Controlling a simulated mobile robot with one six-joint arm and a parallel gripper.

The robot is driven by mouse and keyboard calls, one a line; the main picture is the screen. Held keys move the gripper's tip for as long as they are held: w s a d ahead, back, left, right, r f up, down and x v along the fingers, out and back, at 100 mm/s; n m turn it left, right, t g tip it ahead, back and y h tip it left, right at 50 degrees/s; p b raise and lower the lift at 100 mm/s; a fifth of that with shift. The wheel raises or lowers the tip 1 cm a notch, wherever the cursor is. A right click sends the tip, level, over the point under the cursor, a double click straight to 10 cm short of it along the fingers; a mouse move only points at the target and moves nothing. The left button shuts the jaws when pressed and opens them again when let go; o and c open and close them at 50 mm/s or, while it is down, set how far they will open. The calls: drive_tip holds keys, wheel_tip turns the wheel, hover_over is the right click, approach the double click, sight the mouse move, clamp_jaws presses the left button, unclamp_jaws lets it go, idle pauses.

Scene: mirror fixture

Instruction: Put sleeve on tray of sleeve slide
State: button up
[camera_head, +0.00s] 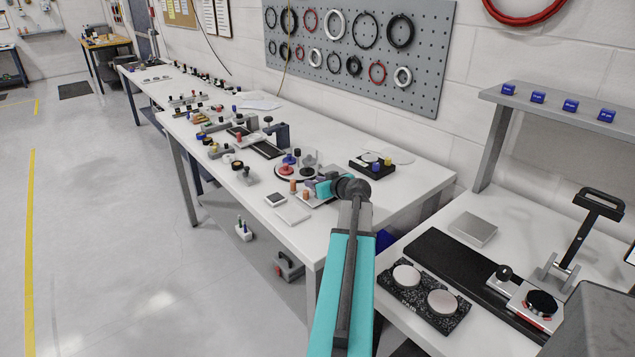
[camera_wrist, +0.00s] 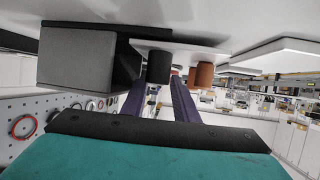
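My gripper (camera_wrist: 159,88) shows two dark fingers spread apart in the wrist view, which looks upside down. A short dark cylinder (camera_wrist: 158,67) stands on a pale plate (camera_wrist: 185,46) and appears between the fingertips; I cannot tell whether they touch it. Orange-brown cylinders (camera_wrist: 204,75) stand beyond. In the camera_head view my gripper (camera_head: 314,185) is low over the long table, beside two orange-brown cylinders (camera_head: 293,187) and a pale plate (camera_head: 314,199). My wrist hides part of this area. I cannot tell which piece is the sleeve or the slide's tray.
A large dark block (camera_wrist: 75,57) is close to the fingers in the wrist view. The table's right end (camera_head: 415,190) is clear.

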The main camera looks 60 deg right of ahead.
drive_tip(key=b+v, duration=0.2)
drive_tip(key=v, duration=0.9)
drive_tip(key=shift+s+r, duration=0.1)
idle(0.4)
